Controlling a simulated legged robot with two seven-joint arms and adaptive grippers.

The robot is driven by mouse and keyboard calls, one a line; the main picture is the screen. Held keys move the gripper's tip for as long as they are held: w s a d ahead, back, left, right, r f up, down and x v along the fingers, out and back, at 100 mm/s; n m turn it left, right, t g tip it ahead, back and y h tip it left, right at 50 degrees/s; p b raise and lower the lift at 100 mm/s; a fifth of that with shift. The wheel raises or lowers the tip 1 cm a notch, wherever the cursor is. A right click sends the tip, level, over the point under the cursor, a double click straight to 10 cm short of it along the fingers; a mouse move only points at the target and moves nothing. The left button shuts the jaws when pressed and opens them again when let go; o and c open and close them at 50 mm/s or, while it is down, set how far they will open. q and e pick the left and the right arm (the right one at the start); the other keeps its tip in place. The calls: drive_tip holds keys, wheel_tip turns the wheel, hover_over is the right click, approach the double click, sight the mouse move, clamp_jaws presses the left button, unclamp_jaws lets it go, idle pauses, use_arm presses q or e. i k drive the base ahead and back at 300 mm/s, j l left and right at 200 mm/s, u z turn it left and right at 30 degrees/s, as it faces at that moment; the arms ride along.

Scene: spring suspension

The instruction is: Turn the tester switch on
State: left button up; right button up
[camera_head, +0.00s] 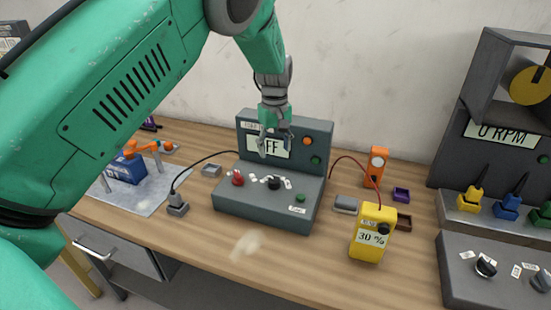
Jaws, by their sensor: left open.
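A dark grey tester box (258,208) stands on the middle of the bench. Its upright panel carries a display (284,153) that reads "FF", with its left part hidden by my gripper. An orange light and a green light sit to the right of the display. The sloped front has a red knob (237,179), a black rotary switch (274,183) with small white labels around it, and a green button (300,198). My left gripper (273,150) is open and points down in front of the display, above the black switch and apart from it. My right gripper is out of view.
A yellow meter (373,234) reading "30 %" stands right of the tester, with an orange device (377,167) behind it. Cables run from both sides. An RPM machine (487,150) fills the right. A blue box (126,168) lies on a mat at left.

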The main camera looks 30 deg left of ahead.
sight(238, 180)
drive_tip(key=k, duration=1)
